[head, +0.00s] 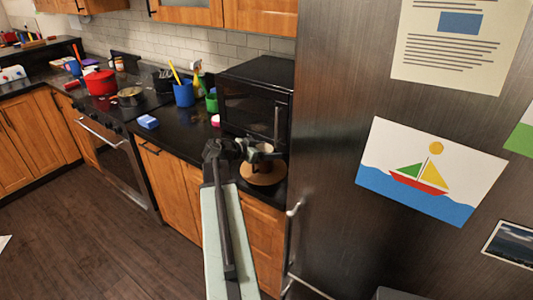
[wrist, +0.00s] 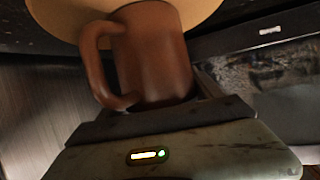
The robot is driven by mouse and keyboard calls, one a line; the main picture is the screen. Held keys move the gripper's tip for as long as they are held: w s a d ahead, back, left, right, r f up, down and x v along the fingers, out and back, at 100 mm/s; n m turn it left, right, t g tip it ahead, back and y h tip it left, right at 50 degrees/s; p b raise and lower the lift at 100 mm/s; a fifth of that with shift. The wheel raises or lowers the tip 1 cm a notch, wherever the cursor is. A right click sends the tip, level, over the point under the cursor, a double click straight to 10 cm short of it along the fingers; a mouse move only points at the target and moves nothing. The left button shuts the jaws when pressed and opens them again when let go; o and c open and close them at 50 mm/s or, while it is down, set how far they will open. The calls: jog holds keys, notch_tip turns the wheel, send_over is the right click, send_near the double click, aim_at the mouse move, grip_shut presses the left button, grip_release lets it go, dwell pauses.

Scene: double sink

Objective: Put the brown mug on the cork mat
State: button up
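The brown mug (wrist: 152,55) fills the upper middle of the wrist view, its handle to the left. The round cork mat (wrist: 60,14) shows directly behind the mug at the top edge. In the head view the cork mat (head: 263,178) lies on the dark counter in front of the microwave. My gripper (head: 258,153) is over the mat there and largely hides the mug. In the wrist view a dark finger edge runs close along the mug's right side; the other finger is not clear. I cannot tell whether the fingers grip the mug or whether its base touches the mat.
The black microwave (head: 258,95) stands just behind the mat, and the tall fridge (head: 335,120) is close on the right. A pink-and-white item (head: 215,120), green cup (head: 211,103), blue container (head: 184,94) and blue sponge (head: 148,122) stand left along the counter.

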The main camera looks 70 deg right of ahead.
jog(key=shift+o, duration=0.9)
jog(key=shift+r, duration=0.1)
jog(key=shift+r+p, duration=0.25)
jog(key=shift+p, duration=0.05)
jog(key=p+v, duration=0.4)
jog(key=v, duration=0.8)
